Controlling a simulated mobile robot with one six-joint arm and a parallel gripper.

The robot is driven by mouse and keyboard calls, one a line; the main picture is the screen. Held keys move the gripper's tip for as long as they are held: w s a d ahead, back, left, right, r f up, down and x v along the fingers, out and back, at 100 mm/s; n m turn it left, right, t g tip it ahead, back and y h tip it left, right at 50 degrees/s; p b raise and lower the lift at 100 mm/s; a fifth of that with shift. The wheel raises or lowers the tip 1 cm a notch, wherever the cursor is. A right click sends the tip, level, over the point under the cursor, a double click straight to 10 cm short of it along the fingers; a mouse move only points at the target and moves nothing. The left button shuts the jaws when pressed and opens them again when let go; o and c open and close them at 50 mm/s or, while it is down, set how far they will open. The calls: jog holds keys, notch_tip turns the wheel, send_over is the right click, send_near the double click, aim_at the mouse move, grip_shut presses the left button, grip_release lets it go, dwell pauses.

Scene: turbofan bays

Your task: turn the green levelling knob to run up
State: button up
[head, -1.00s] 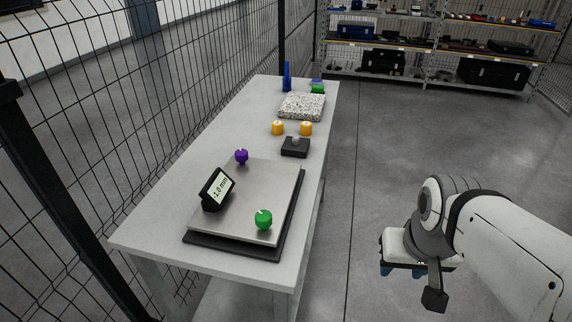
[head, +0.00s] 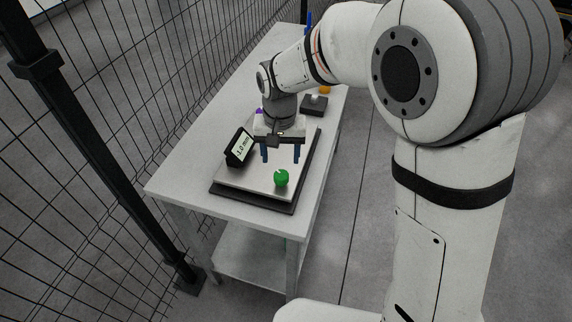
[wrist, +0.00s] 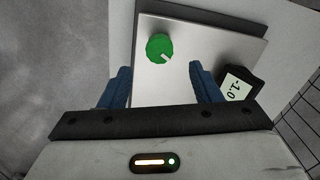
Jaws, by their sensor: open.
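The green knob (head: 281,178) sits at the near right corner of a silver levelling plate (head: 247,182) on the table. It also shows in the wrist view (wrist: 159,47), with a pale mark on its lower right edge. My gripper (head: 280,158) is above the plate, pointing down, its blue fingers open and empty. In the wrist view the knob lies beyond the fingertips, between their lines and apart from them. The black display (head: 239,147) on the plate's left reads about 1.0 mm; the wrist view shows -1.0 on it (wrist: 237,85).
The plate rests on a black base (head: 252,201) on a white table (head: 180,180). A small black block (head: 314,105) and an orange piece (head: 325,89) stand farther back. A wire fence (head: 120,110) runs along the left. Floor to the right is clear.

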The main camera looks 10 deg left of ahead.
aim_at(281, 174)
notch_tip(281, 174, down, 8)
jog(key=shift+r+p, duration=0.25)
jog(key=shift+p, duration=0.4)
